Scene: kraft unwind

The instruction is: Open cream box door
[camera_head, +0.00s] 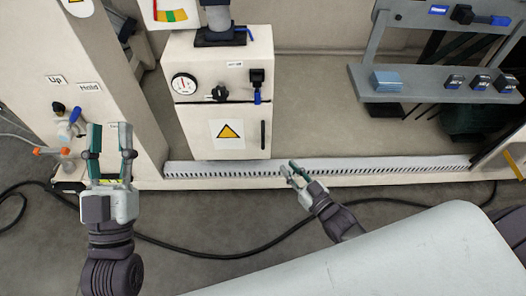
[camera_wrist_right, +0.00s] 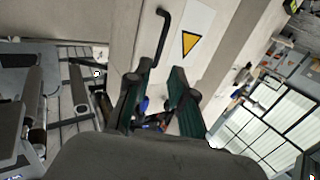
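The cream box (camera_head: 185,117) stands behind the ledge in the head view. Its front door (camera_head: 202,141) appears shut and bears a yellow warning triangle, with a vertical black handle (camera_head: 263,135) near its right edge. My right gripper (camera_head: 288,168) is below and right of the handle, apart from it. In the right wrist view, the handle (camera_wrist_right: 155,38) shows just beyond the spread fingers of my right gripper (camera_wrist_right: 160,68), which are empty. My left gripper (camera_head: 110,128) is open and empty, well left of the box.
A slotted strip (camera_head: 350,166) runs along the ledge in front of the box. A grey shelf unit (camera_head: 425,97) with a blue block and several small devices stands at the right. A cream column (camera_head: 70,90) rises at the left. A black cable (camera_head: 225,254) crosses the floor.

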